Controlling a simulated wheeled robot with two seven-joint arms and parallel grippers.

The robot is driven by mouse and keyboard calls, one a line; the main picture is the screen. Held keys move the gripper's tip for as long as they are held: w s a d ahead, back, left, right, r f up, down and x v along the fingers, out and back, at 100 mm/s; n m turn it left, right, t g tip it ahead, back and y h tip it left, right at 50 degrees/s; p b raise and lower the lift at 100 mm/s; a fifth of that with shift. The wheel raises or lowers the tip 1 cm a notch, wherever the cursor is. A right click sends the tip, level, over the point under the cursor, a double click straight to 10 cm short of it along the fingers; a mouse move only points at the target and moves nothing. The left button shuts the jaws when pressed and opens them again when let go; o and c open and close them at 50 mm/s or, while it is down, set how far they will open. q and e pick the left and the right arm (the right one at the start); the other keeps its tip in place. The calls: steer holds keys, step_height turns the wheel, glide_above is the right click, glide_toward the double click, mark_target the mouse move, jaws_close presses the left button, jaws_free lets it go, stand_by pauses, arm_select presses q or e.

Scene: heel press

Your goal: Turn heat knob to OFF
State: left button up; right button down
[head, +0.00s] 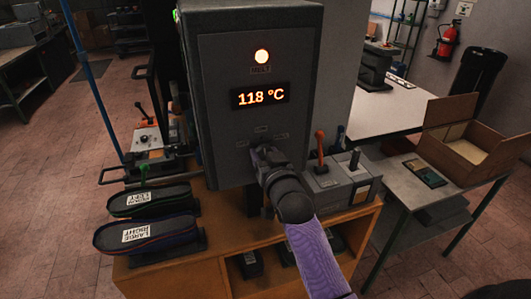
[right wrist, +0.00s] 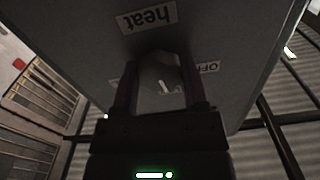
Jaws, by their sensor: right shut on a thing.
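My right gripper (head: 262,152) is at the lower front of the box and hides the heat knob there. In the right wrist view the heat knob (right wrist: 161,85) shows between the two fingers of my right gripper (right wrist: 160,80), which is shut on it. A "heat" label (right wrist: 148,17) and an "OFF" label (right wrist: 208,68) show beside the knob. My left gripper is not in view.
Two dark shoe-shaped pieces (head: 150,233) with labels lie left of the box on the wooden bench (head: 190,275). An open cardboard box (head: 465,140) is on the side table.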

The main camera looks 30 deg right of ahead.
steer(key=n+p, duration=0.2)
steer(key=n, duration=0.2)
steer(key=shift+r, duration=0.1)
steer(key=n+p, duration=0.1)
steer(key=n, duration=0.4)
steer(key=shift+n, duration=0.3)
stand_by(0.4)
steer(key=shift+c, duration=0.5)
jaws_free()
steer(key=v, duration=1)
